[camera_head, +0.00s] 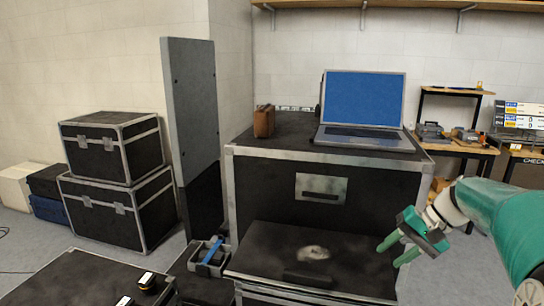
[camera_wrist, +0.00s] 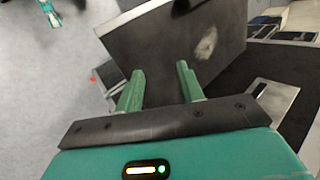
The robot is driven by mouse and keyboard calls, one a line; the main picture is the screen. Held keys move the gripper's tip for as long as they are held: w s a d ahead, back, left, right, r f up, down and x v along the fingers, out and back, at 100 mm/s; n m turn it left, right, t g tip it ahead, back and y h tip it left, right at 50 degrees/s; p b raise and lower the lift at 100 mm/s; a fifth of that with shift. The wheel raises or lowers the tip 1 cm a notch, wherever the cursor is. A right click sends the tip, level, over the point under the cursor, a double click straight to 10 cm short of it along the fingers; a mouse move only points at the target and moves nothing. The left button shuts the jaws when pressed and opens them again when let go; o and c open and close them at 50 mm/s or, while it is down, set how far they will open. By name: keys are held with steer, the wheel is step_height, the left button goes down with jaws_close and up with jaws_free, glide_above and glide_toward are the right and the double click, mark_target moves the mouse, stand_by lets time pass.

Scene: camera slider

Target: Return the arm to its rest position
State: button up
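My gripper (camera_head: 396,251) is at the right in the head view, at the end of my green arm. It hangs in the air near the right end of the lower black case lid (camera_head: 270,255). In the wrist view its two green fingers (camera_wrist: 160,85) stand apart with nothing between them. Past them lies the dark lid (camera_wrist: 145,48) with its pale worn patch. My arm enters the head view from the right edge, and the rest of it is cut off.
A large black case (camera_head: 275,190) carries an open laptop (camera_head: 363,105) and a small brown box (camera_head: 264,121). A tall grey panel (camera_head: 190,105) and stacked cases (camera_head: 118,205) stand at the left. Shelves with equipment (camera_head: 455,147) are at the right. Grey floor shows between them.

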steer(key=s+a+n+t+h, duration=0.1)
steer(key=s+a+n+h, duration=0.1)
steer(key=s+a, duration=0.5)
steer(key=s+a+f+n+t+h, duration=0.1)
steer(key=s+a+h, duration=0.3)
steer(key=s, duration=1)
steer(key=a+n+t, duration=0.1)
steer(key=a, duration=0.2)
steer(key=shift+s+a+f+n+h, duration=0.25)
steer(key=shift+s+f+n+h, duration=0.05)
steer(key=shift+s+n+h, duration=0.1)
steer(key=shift+a, duration=0.15)
